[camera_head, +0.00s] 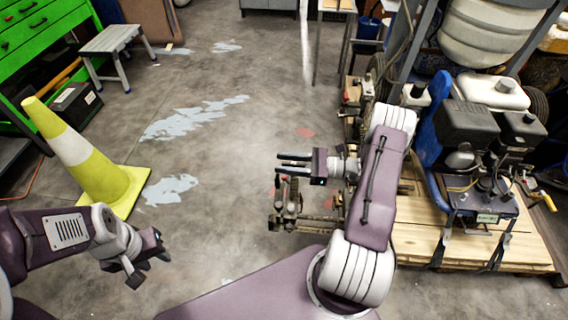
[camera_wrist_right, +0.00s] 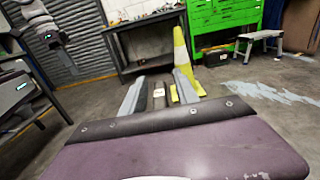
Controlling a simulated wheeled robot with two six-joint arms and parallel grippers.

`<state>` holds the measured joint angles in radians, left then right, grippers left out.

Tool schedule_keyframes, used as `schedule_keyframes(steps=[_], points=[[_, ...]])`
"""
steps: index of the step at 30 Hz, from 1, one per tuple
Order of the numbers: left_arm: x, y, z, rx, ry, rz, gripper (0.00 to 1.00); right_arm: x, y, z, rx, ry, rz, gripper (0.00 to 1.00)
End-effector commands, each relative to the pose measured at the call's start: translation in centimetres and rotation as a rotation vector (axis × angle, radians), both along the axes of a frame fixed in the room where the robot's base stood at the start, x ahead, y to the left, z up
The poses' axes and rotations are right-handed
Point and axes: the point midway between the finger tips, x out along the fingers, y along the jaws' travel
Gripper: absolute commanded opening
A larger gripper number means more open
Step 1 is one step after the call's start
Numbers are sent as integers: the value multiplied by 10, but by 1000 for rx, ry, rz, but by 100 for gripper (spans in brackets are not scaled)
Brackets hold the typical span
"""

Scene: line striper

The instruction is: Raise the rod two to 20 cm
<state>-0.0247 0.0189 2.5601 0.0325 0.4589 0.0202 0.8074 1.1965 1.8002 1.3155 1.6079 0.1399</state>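I cannot tell which rod is rod two, and the gripper and arm hide part of the frame. My left gripper (camera_head: 148,266) is at the lower left, its fingers apart and empty, away from the striper.
A yellow cone (camera_head: 75,155) stands at the left, near a green cabinet (camera_head: 40,45) and a grey step stool (camera_head: 112,40). An engine unit (camera_head: 480,130) sits on a wooden pallet (camera_head: 420,225) at the right. The floor between cone and striper is clear.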

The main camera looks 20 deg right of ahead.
Motion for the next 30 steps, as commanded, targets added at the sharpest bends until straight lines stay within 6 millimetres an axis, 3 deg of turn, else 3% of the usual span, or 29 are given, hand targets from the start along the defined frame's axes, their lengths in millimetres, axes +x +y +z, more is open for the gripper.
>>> schedule_keyframes(steps=[9,13,30], points=[[0,0,-1,0,0,0,36,3,4,0,0,0,-1,34],[0,0,-1,0,0,0,36,3,4,0,0,0,-1,0],[0,0,-1,0,0,0,36,2,4,0,0,0,0,0]])
